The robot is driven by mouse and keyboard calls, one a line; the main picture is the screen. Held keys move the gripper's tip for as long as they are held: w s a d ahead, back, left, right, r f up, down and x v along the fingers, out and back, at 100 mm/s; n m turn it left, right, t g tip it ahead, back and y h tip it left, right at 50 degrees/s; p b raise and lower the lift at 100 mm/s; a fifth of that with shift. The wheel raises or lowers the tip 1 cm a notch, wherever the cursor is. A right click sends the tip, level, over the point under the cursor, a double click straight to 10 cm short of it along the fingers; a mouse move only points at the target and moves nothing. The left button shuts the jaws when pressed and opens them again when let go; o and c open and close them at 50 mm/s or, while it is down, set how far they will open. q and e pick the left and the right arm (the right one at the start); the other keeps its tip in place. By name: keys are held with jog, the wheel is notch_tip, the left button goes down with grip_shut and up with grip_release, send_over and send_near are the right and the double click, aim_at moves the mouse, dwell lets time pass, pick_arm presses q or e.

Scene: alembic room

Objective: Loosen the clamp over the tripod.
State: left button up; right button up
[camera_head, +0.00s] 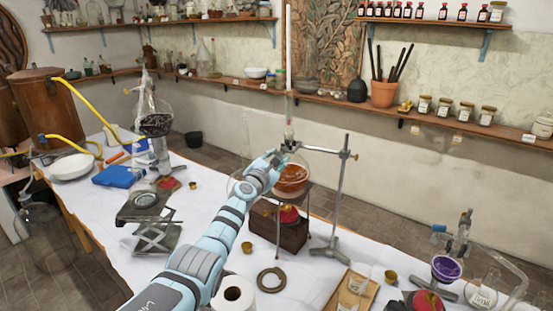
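A retort stand (340,195) rises beside the tripod (279,204). Its clamp (322,150) reaches left from the rod, over the tripod, toward the neck of a round flask (291,180) with orange-brown liquid. The flask sits on or just above the tripod's top; the exact contact is unclear. A tall glass tube (289,60) stands up from the flask's neck. My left arm comes from the bottom, and my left gripper (280,156) is at the flask neck and the clamp's left end. Its fingers are too small to tell open from shut. My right gripper is out of view.
A brown box with a red heater (288,215) is under the tripod. A lab jack (152,222), a paper roll (233,293), a cork ring (271,280) and a wooden tray (338,301) stand on the white table. A purple-filled flask (446,268) is at right.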

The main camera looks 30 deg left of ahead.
pick_arm(q)
jog(key=o, duration=0.4)
